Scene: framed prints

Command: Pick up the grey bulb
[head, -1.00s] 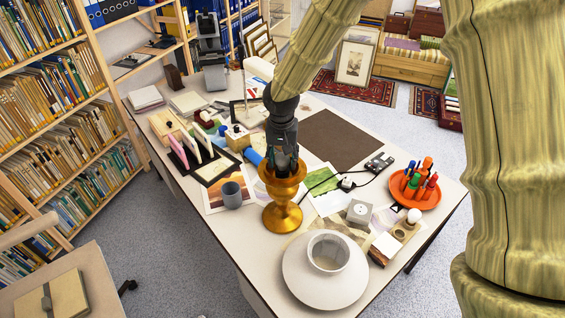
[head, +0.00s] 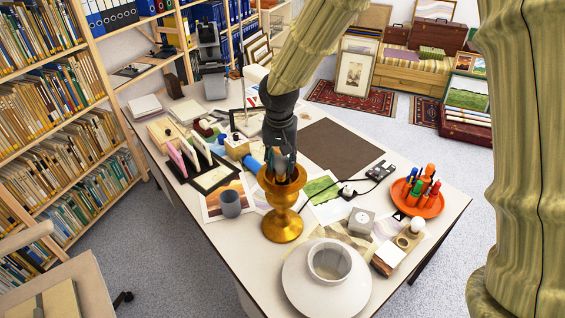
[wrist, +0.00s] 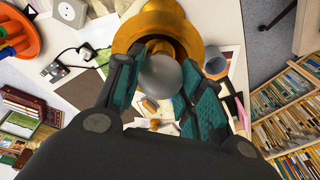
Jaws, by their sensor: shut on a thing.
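The grey bulb (wrist: 160,76) is a smooth round grey thing between the two teal-padded fingers of my gripper (wrist: 163,88) in the wrist view. The fingers are shut on it. Behind it in that view is the gold goblet (wrist: 188,20). In the head view the goblet (head: 282,226) stands upright on the table, and my gripper (head: 281,168) points down at its mouth. The fingertips are at or just inside the rim; how deep the bulb sits is hidden there.
A grey cup (head: 230,204) stands left of the goblet. A white bowl on a plate (head: 312,297) is in front. An orange dish (head: 432,209) with several bottles, a grey box (head: 361,221) and a black cable lie right. Framed cards stand behind left.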

